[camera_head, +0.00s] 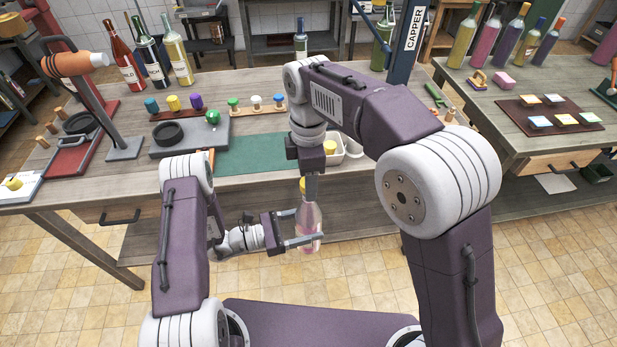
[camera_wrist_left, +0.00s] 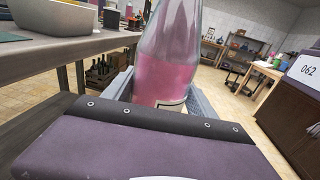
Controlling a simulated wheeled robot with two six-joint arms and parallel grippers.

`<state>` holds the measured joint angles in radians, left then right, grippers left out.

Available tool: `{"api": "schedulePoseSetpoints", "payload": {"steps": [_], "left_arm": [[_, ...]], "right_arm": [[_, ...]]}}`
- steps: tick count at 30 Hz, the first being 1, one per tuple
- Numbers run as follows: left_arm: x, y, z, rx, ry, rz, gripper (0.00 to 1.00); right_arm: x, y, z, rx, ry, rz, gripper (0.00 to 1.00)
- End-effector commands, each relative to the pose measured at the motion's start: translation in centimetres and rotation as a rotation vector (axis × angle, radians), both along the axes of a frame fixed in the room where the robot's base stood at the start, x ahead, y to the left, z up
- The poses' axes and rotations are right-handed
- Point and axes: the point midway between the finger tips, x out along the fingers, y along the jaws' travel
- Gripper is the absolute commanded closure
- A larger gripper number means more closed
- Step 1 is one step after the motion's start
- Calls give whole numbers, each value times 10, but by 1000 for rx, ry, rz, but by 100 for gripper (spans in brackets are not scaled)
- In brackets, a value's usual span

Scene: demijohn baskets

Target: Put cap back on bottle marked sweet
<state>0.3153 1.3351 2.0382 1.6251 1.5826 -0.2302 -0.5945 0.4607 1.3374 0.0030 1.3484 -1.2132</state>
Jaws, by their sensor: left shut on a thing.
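A clear bottle (camera_head: 308,222) with pink liquid stands upright in my left gripper (camera_head: 297,242), in front of the table. The left gripper is shut on its lower body. The left wrist view shows the pink bottle (camera_wrist_left: 170,55) large between the fingers, with a pale label edge low down; no word is readable. My right gripper (camera_head: 311,182) points down just above the bottle. A yellow cap (camera_head: 303,184) shows at its fingers, at the bottle's mouth. The near finger partly hides the cap, so I cannot tell whether the fingers grip it or whether it is seated.
On the table, coloured stoppers stand on a wooden rack (camera_head: 258,110) and a grey board. A green mat (camera_head: 240,155) is mostly bare. A white tray (camera_head: 333,156) holds a yellow item. Several corked bottles stand at the back left. The capper column (camera_head: 408,45) is behind my right arm.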

Motion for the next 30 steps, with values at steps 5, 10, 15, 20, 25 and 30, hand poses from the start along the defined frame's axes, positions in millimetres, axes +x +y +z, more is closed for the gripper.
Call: {"api": "schedulePoseSetpoints", "payload": {"steps": [5, 10, 15, 20, 25, 30], "left_arm": [[0, 0, 2, -4, -3, 0, 100], [0, 0, 2, -4, -4, -1, 100], [0, 0, 2, -4, -5, -1, 100], [0, 0, 2, -4, -5, -2, 100], [0, 0, 2, -3, -6, -3, 100], [-1, 0, 2, -3, -6, -4, 100]], "right_arm": [[0, 0, 1, 0, 0, 0, 58], [0, 0, 1, 0, 0, 0, 100], [0, 0, 1, 0, -1, -79, 100], [1, 0, 1, -3, -2, -512, 100], [1, 1, 0, -6, -3, -1083, 100], [1, 1, 0, -8, -3, -1509, 100]]}}
